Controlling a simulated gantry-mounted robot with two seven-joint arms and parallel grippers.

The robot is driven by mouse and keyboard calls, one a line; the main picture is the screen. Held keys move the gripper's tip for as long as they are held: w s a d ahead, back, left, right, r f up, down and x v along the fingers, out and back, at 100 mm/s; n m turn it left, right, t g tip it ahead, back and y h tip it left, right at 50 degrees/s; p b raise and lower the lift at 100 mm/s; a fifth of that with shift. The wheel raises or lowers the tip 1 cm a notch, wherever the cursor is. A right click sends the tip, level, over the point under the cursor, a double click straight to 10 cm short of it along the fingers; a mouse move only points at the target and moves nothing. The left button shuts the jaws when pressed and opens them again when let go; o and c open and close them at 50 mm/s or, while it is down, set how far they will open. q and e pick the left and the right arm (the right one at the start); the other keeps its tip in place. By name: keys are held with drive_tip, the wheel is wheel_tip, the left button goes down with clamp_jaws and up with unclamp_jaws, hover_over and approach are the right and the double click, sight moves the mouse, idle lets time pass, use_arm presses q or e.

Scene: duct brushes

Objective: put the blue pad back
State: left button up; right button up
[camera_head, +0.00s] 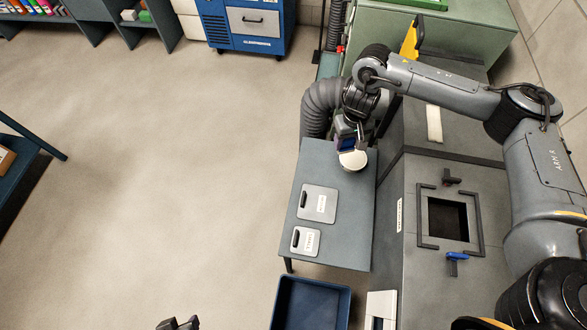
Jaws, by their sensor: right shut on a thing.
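My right gripper (349,137) is over the far end of the grey table, shut on a small dark blue piece, which I take to be the blue pad (346,145). The wrist partly hides it. A pale rounded thing (353,160) shows directly below it; I cannot tell whether it is part of the pad or separate, or whether it touches the table. My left gripper (178,324) shows only as dark tips at the bottom edge, over the floor; its opening is unclear.
The grey table (345,238) holds two labelled plates with dark handles, a larger one (318,204) and a smaller one (305,241). A blue bin (277,318) stands in front. Right of the table is a grey duct with a square opening (447,219) and a blue-handled latch (456,256).

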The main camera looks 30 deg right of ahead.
sight(354, 150)
drive_tip(key=f, duration=0.1)
drive_tip(key=s+d+f+b, duration=0.1)
drive_tip(key=f, duration=0.1)
drive_tip(key=d+f+b, duration=0.1)
drive_tip(key=shift+s+f, duration=0.25)
drive_tip(key=shift+s, duration=0.1)
drive_tip(key=shift+f+b, duration=0.3)
drive_tip(key=shift+f, duration=0.05)
drive_tip(key=w+a+f+b, duration=0.1)
drive_tip(key=w+a+f, duration=0.1)
drive_tip(key=w, duration=0.1)
drive_tip(key=w+a+f+b, duration=0.2)
drive_tip(key=w, duration=0.1)
drive_tip(key=w+a+f+b, duration=0.2)
drive_tip(key=w+a, duration=0.1)
drive_tip(key=shift+w+f, duration=0.1)
drive_tip(key=shift+f, duration=0.3)
wheel_tip(354, 150, down, 4)
drive_tip(key=b, duration=0.3)
use_arm(q)
wheel_tip(354, 150, down, 12)
drive_tip(key=shift+r, duration=0.15)
drive_tip(key=shift+r, duration=0.1)
use_arm(e)
drive_tip(key=shift+d, duration=0.1)
use_arm(q)
drive_tip(key=shift+d, duration=0.2)
use_arm(e)
drive_tip(key=o, duration=1)
drive_tip(key=shift+f, duration=0.1)
